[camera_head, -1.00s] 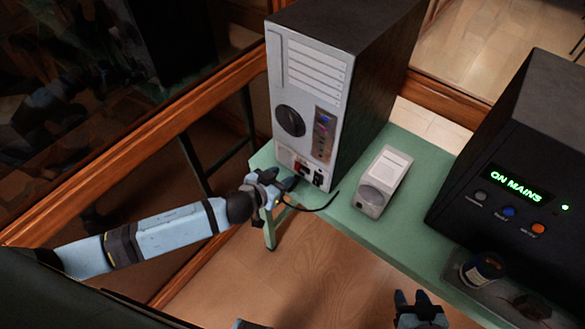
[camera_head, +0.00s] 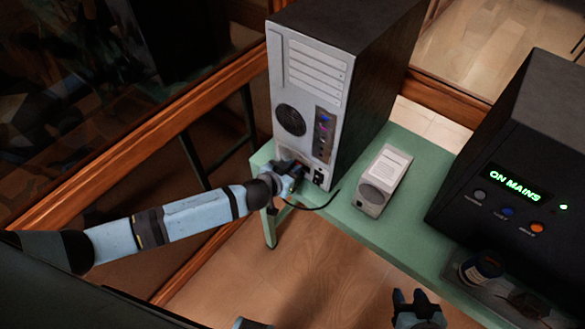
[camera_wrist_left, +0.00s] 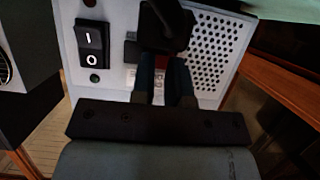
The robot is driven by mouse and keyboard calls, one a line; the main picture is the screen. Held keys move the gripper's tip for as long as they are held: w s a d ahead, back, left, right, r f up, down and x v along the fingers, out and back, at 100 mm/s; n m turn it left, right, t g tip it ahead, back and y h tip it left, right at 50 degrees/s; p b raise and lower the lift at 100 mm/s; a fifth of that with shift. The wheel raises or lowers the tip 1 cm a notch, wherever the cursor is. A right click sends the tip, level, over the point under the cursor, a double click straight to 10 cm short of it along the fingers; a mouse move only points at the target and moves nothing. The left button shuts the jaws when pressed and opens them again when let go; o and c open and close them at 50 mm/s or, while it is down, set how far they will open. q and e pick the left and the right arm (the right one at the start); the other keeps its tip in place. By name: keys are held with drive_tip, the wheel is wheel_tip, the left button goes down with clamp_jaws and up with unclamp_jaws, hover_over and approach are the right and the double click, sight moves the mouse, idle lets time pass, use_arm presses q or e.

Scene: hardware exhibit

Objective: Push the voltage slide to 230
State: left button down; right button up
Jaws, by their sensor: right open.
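The computer tower (camera_head: 290,75) stands at the back left of the green bench, its pale panel facing me. My left gripper (camera_head: 286,180) is at the lower left of that panel, hiding part of it. In the left wrist view, the fingers (camera_wrist_left: 164,82) are in front of the power-supply panel. A small red part (camera_wrist_left: 162,62), likely the voltage slide, shows between them; its setting and any contact are hidden. Whether the fingers grip anything is unclear. My right gripper (camera_head: 418,300) is open and empty at the bottom of the head view.
A black rocker switch (camera_wrist_left: 92,43) is left of the fingers; a black plug (camera_wrist_left: 168,22) is just above. A grey speaker-like box (camera_head: 382,182), a black unit reading "ON MAINS" (camera_head: 517,186) and a small jar (camera_head: 481,270) stand right. A black cable (camera_head: 318,207) hangs by the bench edge.

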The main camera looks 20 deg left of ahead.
use_arm(q)
drive_tip(key=shift+s+d, duration=0.25)
drive_tip(key=shift+d, duration=0.3)
drive_tip(key=shift+s+d, duration=0.2)
drive_tip(key=shift+d, duration=0.35)
drive_tip(key=c, duration=1.1)
unclamp_jaws()
drive_tip(key=shift+d, duration=0.1)
drive_tip(key=shift+s+a, duration=0.2)
drive_tip(key=shift+s, duration=0.05)
drive_tip(key=b+v, duration=0.1)
drive_tip(key=v, duration=1.2)
drive_tip(key=shift+s+r, duration=0.1)
drive_tip(key=shift+r, duration=0.1)
